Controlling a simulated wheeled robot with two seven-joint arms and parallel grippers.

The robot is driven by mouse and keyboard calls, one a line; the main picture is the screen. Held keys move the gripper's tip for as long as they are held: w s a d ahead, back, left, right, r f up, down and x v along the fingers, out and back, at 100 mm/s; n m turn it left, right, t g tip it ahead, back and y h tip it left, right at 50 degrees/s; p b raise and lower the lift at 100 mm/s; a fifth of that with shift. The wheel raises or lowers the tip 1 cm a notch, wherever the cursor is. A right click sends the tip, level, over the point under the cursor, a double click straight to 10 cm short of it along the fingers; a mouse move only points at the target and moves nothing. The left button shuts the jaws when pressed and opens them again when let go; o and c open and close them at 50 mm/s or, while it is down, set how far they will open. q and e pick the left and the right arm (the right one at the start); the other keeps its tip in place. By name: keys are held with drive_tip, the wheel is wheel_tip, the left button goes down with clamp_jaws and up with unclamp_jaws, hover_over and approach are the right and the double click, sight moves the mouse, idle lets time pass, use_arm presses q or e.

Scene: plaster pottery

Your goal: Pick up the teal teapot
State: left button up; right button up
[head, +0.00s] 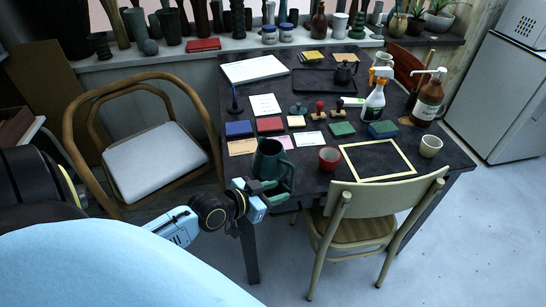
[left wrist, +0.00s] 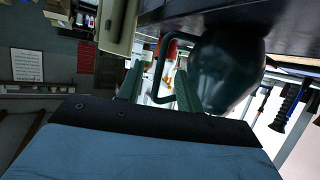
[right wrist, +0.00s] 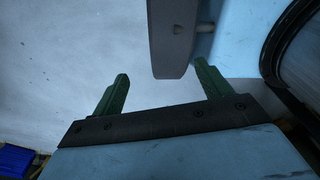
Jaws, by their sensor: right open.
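The teal teapot (head: 268,162), a tall dark teal vessel, stands upright at the table's near left edge. In the left wrist view its rounded body (left wrist: 228,75) is on the right, with its loop handle (left wrist: 163,55) to the left. My left gripper (head: 266,190) is at the teapot's near side, by the table edge. Its green fingers (left wrist: 157,78) are apart, with part of the handle showing between them; I cannot tell whether they touch it. My right gripper (right wrist: 162,88) is open and empty over pale floor, away from the table.
The dark table (head: 310,175) holds a red cup (head: 329,158), a wooden frame (head: 378,161), a white cup (head: 430,146), ink pads, stamps and bottles. A small dark teapot (head: 345,72) is on a tray. Chairs stand left (head: 155,160) and in front (head: 350,230).

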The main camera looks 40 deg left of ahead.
sight(292, 187)
use_arm(q)
drive_tip(key=x, duration=0.3)
drive_tip(key=shift+w+f, duration=0.1)
drive_tip(key=shift+w, duration=0.1)
drive_tip(key=shift+b+x, duration=0.85)
drive_tip(key=shift+x, duration=1.9)
drive_tip(key=shift+a, duration=0.15)
drive_tip(key=shift+c, duration=0.6)
drive_tip(key=c, duration=0.5)
clamp_jaws()
use_arm(e)
drive_tip(key=d, duration=0.1)
drive_tip(key=d+f, duration=0.1)
drive_tip(key=d, duration=0.1)
drive_tip(key=shift+w+d+f+h, duration=0.1)
drive_tip(key=shift+d+f+h, duration=0.2)
drive_tip(key=shift+f, duration=0.1)
drive_tip(key=shift+a, duration=0.2)
drive_tip(key=shift+a, duration=0.4)
